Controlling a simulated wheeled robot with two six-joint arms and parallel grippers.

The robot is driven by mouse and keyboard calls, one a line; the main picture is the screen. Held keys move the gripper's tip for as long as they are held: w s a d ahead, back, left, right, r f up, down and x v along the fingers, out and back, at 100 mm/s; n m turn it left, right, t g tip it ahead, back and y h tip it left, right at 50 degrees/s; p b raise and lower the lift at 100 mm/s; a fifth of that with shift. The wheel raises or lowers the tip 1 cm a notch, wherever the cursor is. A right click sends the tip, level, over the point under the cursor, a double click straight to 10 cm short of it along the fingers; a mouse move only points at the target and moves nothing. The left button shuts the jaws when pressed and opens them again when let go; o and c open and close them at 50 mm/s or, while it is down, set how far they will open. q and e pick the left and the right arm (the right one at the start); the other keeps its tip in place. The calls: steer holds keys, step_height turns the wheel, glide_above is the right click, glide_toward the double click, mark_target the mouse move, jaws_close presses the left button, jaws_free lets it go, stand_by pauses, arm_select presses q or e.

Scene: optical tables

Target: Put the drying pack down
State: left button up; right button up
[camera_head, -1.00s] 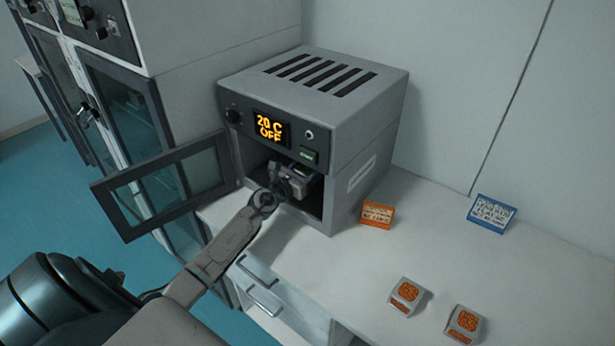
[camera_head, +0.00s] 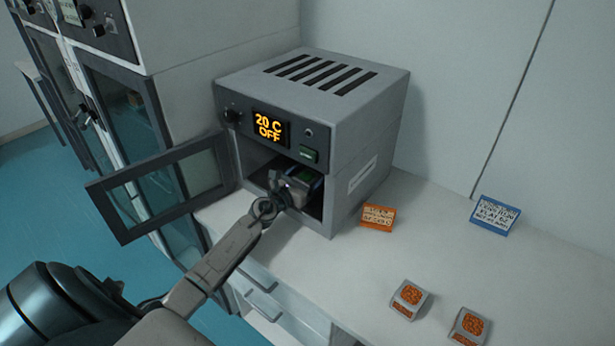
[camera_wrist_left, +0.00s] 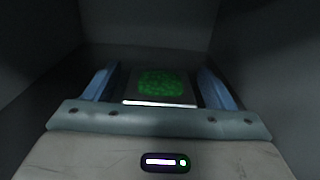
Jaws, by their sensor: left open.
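A drying pack with a green top (camera_wrist_left: 160,84) rests on the floor of the small oven (camera_head: 364,152). It also shows, partly hidden, in the head view (camera_head: 305,174). My left gripper (camera_head: 292,183) reaches into the oven chamber through its open front. In the wrist view its two blue fingers (camera_wrist_left: 157,88) stand open on either side of the pack, with a gap at each side. My right gripper is not in view.
The oven door (camera_head: 162,187) hangs open to the left, close to my arm. The display reads 20 C OFF. Two orange-topped packs (camera_head: 409,299) (camera_head: 470,327), an orange card (camera_head: 377,217) and a blue card (camera_head: 494,215) are on the bench (camera_head: 450,255). The chamber walls are close around the gripper.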

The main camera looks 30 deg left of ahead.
arm_select(q)
steer(key=shift+r, duration=0.3)
steer(key=s, duration=0.8)
steer(key=s+a, duration=0.1)
steer(key=s, duration=0.3)
steer(key=shift+f, duration=0.15)
